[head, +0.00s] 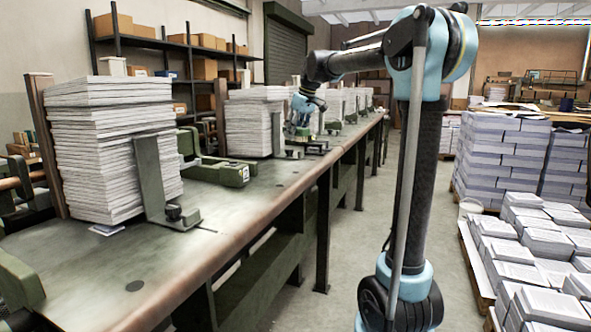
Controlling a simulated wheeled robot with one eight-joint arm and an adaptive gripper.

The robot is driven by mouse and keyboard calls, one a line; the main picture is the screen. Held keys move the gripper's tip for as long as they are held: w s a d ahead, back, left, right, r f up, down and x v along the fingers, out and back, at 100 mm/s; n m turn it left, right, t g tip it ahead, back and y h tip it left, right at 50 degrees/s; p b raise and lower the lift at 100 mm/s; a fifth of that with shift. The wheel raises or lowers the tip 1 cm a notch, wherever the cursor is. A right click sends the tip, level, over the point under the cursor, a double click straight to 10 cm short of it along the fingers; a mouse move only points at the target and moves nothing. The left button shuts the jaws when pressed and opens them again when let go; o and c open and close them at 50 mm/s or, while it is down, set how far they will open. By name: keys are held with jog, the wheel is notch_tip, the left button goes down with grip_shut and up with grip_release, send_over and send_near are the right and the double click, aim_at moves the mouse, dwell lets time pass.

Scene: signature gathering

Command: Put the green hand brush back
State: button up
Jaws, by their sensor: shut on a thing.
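My gripper (301,131) is at the far end of my reaching arm, pointing down over the long bench (238,212). It is shut on the green hand brush (298,141), which shows only as a small dark green shape under the fingers. The brush is low over the bench top, to the right of a stack of paper; I cannot tell whether it touches the surface. Its bristles are too small to make out.
A tall paper stack (110,150) stands at the near left, with a green upright bracket (160,185) before it. A second stack (250,125) is close left of my gripper. Green clamps (225,172) lie between them. Pallets of paper bundles (530,250) stand at right across the aisle.

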aim_at(293, 165)
jog(key=shift+f, duration=0.15)
jog(key=shift+f, duration=4.9)
jog(key=o, duration=1.1)
